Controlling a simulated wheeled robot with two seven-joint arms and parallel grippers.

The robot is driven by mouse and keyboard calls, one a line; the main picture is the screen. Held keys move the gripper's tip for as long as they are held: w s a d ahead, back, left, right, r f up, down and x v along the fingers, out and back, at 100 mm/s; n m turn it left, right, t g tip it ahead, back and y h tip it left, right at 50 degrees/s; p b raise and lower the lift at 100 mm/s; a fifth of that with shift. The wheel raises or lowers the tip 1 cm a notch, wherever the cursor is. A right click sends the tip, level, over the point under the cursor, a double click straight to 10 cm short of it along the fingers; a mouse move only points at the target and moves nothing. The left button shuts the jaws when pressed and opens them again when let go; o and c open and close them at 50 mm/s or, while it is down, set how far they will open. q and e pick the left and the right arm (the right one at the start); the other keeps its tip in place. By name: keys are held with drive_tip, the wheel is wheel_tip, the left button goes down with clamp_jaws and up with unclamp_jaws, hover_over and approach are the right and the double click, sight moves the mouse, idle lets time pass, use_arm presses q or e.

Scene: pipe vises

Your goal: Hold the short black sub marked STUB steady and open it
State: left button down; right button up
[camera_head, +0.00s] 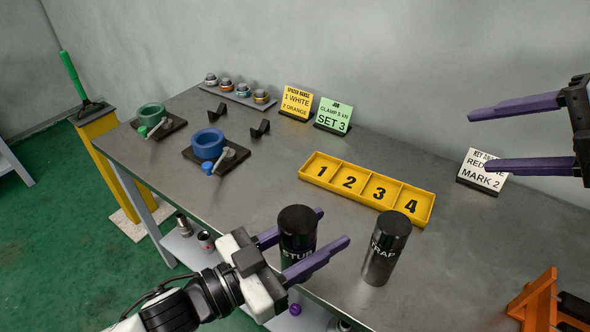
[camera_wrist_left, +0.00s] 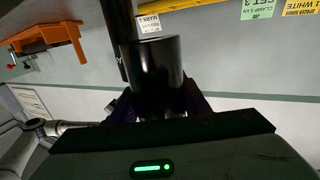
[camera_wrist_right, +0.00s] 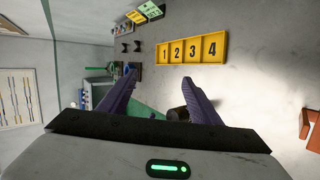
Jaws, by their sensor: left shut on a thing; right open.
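The short black sub marked STUB (camera_head: 297,237) stands upright near the front edge of the table. My left gripper (camera_head: 333,227) is shut on it, with a purple finger on each side. In the left wrist view the black sub (camera_wrist_left: 156,75) fills the space between the fingers. Whether its base touches the table is hidden. A taller black sub marked TRAP (camera_head: 386,248) stands upright just to its right, apart from the fingers. My right gripper (camera_head: 478,140) is open and empty, raised at the upper right, with its fingers pointing left.
A yellow tray with compartments 1 to 4 (camera_head: 368,188) lies behind the subs. A blue vise (camera_head: 208,144) and a green vise (camera_head: 151,115) stand at the left. Sign cards, including a key card (camera_head: 482,174), line the back. An orange stand (camera_head: 539,301) is at the right.

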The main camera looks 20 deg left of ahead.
drive_tip(key=a+r+n+g+y, duration=0.1)
drive_tip(key=a+r+y, duration=0.1)
drive_tip(key=a+r, duration=0.55)
drive_tip(key=a+r+n+g+y, duration=0.15)
drive_tip(key=a+r, duration=0.35)
drive_tip(key=a, duration=0.5)
drive_tip(key=s+a+r+n+g+y, duration=0.1)
drive_tip(key=s+a+r+g, duration=0.1)
drive_tip(key=s+a+r, duration=0.45)
drive_tip(key=s+a+r+g+y, duration=0.1)
drive_tip(key=s+a+r+g, duration=0.2)
drive_tip(key=a, duration=0.6)
drive_tip(key=s+a, duration=0.3)
drive_tip(key=s, duration=0.1)
drive_tip(key=m+h, duration=0.6)
drive_tip(key=h, duration=0.7)
hover_over(295, 219)
drive_tip(key=shift+n+t, duration=0.25)
drive_tip(key=shift+t, duration=0.1)
drive_tip(key=f, duration=2.1)
drive_tip(key=shift+s+a+f, duration=0.1)
drive_tip(key=shift+a+f, duration=0.1)
drive_tip(key=shift+a, duration=0.15)
drive_tip(key=shift+d+f+h, duration=0.25)
drive_tip(key=shift+d+h, duration=0.05)
drive_tip(key=shift+h, duration=0.05)
drive_tip(key=shift+d+f, duration=0.1)
drive_tip(key=shift+f, duration=3.85)
